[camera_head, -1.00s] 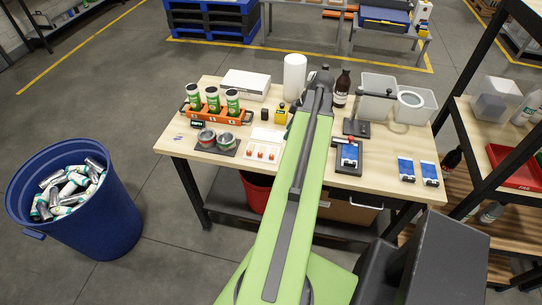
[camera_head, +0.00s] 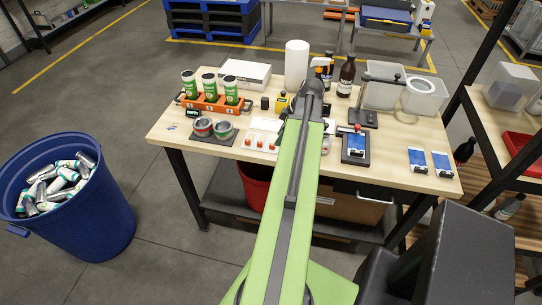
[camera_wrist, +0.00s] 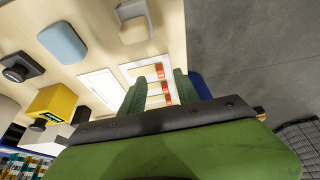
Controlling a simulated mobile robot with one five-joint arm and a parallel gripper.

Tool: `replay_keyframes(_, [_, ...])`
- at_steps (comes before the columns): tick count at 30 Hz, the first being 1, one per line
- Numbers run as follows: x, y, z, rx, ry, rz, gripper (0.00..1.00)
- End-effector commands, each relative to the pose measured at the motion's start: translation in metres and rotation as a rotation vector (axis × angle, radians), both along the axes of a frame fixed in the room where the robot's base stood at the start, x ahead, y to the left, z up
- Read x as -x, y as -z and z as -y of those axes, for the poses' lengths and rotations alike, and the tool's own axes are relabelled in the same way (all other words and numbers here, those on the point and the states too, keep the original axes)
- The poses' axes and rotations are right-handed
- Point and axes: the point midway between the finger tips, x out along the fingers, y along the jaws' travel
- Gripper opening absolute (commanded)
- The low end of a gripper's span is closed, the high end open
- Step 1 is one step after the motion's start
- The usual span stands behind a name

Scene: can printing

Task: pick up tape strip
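A white card (camera_head: 267,126) with small red-marked pieces (camera_head: 260,143) at its near edge lies on the table, just left of my arm. In the wrist view, a white card (camera_wrist: 132,68) with red-marked strips (camera_wrist: 166,97) lies below my gripper (camera_wrist: 158,86); these look like the tape strips, though I cannot be certain. My gripper's two green fingers are apart, with part of the card showing between them, and nothing is seen held. In the head view my arm hides the gripper.
An orange rack (camera_head: 207,104) with cans and a dark pad (camera_head: 211,134) with two tins stand left. A dark stand (camera_head: 355,149) bears a blue card. A blue bin (camera_head: 95,215) stands at left.

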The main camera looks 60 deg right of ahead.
Motion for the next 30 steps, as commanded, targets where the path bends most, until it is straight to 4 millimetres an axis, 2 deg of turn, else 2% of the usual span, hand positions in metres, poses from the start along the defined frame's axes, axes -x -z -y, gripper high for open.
replay_keyframes(4, [-0.004,0.008,-0.001,0.0,0.0,0.0,0.38])
replay_keyframes(9, [-0.018,0.037,-0.007,-0.001,-0.001,0.0,0.38])
replay_keyframes(12, [-0.022,0.047,-0.008,-0.001,0.001,0.0,0.38])
replay_keyframes(19, [-0.023,0.043,-0.008,-0.001,0.002,0.0,0.38])
replay_keyframes(27, [-0.023,0.043,-0.008,-0.001,0.002,0.0,0.03])
replay_keyframes(30, [-0.023,0.043,-0.008,-0.001,0.002,0.0,0.0])
